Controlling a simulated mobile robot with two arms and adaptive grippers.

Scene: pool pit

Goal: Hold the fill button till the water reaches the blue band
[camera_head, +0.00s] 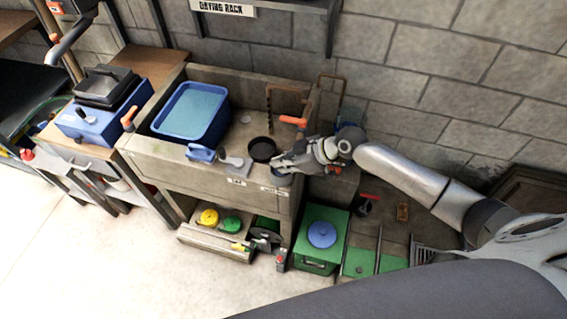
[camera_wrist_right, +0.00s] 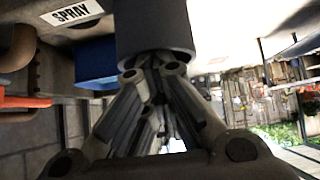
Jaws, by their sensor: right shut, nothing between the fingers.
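A blue tub (camera_head: 174,131) stands in the left part of the sink unit (camera_head: 165,158), with a flat light-blue surface inside it. I cannot make out a separate blue band or a water level mark. My right gripper (camera_head: 277,167) is shut and empty at the sink's front right edge. In the right wrist view, its closed fingertips (camera_wrist_right: 154,62) meet the lower edge of a dark grey round cylinder (camera_wrist_right: 153,28). I cannot tell whether this is the fill button, or whether the fingers press it.
A black round dish (camera_head: 262,150) and an orange-handled tap (camera_head: 293,121) are close to my right gripper. A green box (camera_head: 313,263) with a blue lid stands below. A blue machine (camera_head: 98,119) stands on the left counter. The floor in front is clear.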

